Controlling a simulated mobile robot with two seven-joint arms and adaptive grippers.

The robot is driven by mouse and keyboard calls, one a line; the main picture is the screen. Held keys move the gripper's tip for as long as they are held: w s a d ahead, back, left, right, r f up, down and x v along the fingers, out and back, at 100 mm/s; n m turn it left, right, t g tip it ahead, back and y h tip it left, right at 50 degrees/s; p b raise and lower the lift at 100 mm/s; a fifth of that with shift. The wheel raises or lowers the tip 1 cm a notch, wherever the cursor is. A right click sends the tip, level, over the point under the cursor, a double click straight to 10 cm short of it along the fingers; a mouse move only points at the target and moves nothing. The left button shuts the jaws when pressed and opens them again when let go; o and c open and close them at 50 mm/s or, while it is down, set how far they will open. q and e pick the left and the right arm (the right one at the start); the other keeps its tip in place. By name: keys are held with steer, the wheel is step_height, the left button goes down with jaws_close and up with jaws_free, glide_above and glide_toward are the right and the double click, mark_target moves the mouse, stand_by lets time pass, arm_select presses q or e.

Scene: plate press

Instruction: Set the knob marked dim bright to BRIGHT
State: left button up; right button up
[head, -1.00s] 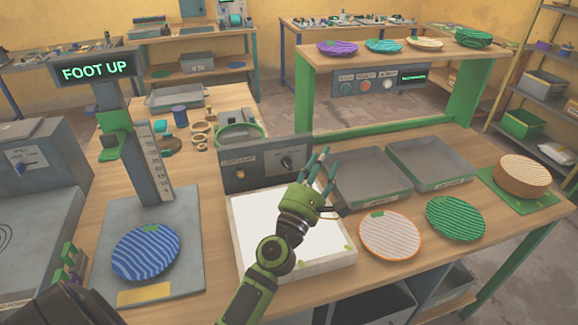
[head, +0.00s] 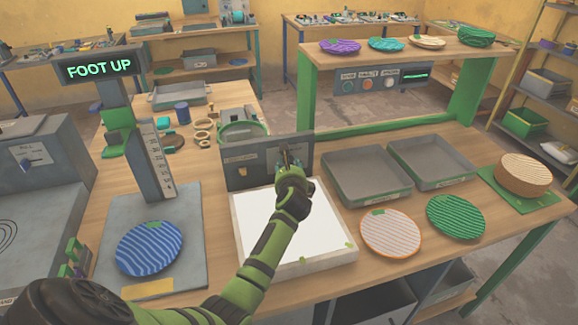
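The grey control panel (head: 238,177) stands upright at the back of the white light box (head: 262,232). A dark knob is on the panel's right half, but my gripper now covers most of it. Its pointer and the markings around it cannot be read. My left gripper (head: 285,160) is at the knob, its fingers close together and pointing at the panel. I cannot tell whether they are shut on the knob or only around it. My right gripper is not in view.
A blue striped plate (head: 150,248) lies on the press at left under the "FOOT UP" sign (head: 98,66). Two grey trays (head: 365,198) are right of the panel. An orange-striped plate (head: 390,233) and a green plate (head: 456,216) lie in front of them.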

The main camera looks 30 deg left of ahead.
arm_select(q)
steer(key=shift+w+a+f, duration=0.15)
steer(key=shift+w+a, duration=0.15)
steer(key=shift+w, duration=0.15)
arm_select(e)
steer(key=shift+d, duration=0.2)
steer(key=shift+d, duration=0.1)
arm_select(q)
jaws_close()
